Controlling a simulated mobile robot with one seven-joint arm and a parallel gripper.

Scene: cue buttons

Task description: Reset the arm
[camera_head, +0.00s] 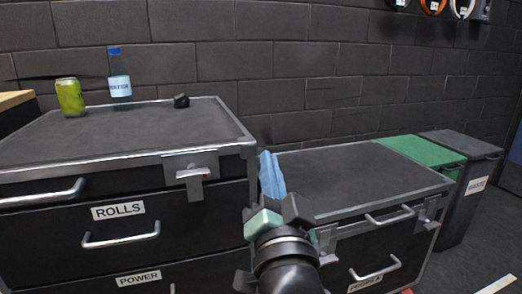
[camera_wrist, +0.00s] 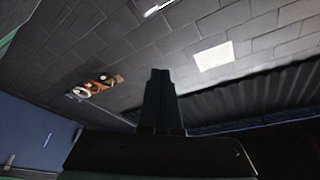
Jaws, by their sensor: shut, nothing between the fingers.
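My arm rises from the bottom middle of the head view. My gripper (camera_head: 276,212) is in front of the low case, a little below its top. In the wrist view my gripper (camera_wrist: 160,85) shows as one dark upright shape, its fingers together with nothing held. It points toward the grey block wall. No cue button can be made out for certain in either view.
The tall drawer case (camera_head: 120,141) bears a green can (camera_head: 70,97), a water bottle (camera_head: 119,78) and a small black object (camera_head: 181,101). A blue cloth (camera_head: 270,175) hangs between it and the low case (camera_head: 350,178). Bins (camera_head: 466,180) stand at right.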

